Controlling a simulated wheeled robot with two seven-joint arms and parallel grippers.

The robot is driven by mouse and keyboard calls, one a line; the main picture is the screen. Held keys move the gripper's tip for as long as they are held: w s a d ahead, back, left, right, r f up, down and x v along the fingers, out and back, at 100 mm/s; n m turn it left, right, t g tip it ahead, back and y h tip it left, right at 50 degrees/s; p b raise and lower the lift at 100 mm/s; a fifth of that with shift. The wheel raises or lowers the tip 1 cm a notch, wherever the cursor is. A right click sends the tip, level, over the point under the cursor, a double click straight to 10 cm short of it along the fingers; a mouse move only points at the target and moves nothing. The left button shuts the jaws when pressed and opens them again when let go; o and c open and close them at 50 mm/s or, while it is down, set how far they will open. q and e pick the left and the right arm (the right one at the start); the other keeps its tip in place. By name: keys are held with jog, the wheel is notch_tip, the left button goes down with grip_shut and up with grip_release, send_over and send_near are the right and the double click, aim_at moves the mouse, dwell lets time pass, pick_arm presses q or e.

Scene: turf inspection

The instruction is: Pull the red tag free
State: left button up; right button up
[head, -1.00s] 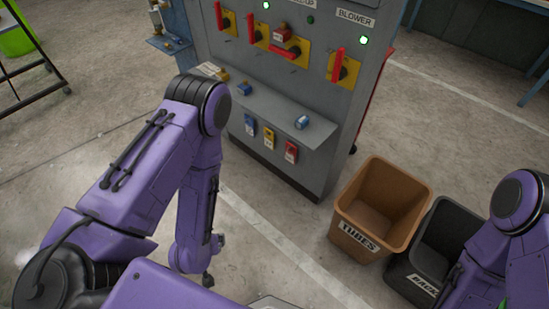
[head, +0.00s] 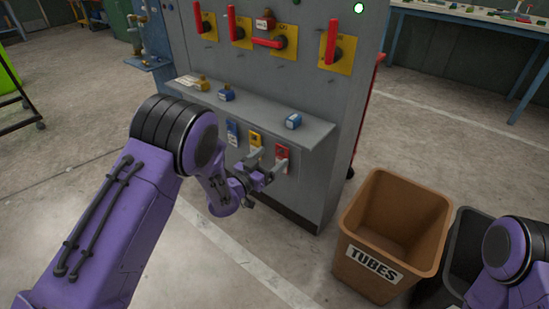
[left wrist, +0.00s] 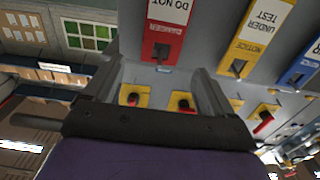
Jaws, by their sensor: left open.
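The red tag (head: 282,153) hangs on the front of the grey cabinet, below its ledge, at the right end of a row with a yellow tag (head: 255,138) and a blue tag (head: 232,133). My left gripper (head: 268,162) is open and empty just in front of it. In the left wrist view, the red tag (left wrist: 166,28) appears upside down, reading "DANGER DO NOT", ahead of the spread fingers (left wrist: 160,82). I see no contact between finger and tag. My right arm shows at the right edge; its gripper is out of view.
The cabinet ledge (head: 262,118) juts out above the tags and carries small blue and brass-coloured items. Above it are red-handled switches (head: 340,45) on yellow plates. A brown bin (head: 373,270) labelled TUBES and a black bin (head: 462,250) stand to the right on the floor.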

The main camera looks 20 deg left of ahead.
aim_at(277, 153)
pick_arm(q)
jog(key=x, duration=0.4)
jog(key=c, duration=1.1)
jog(key=shift+c, duration=0.2)
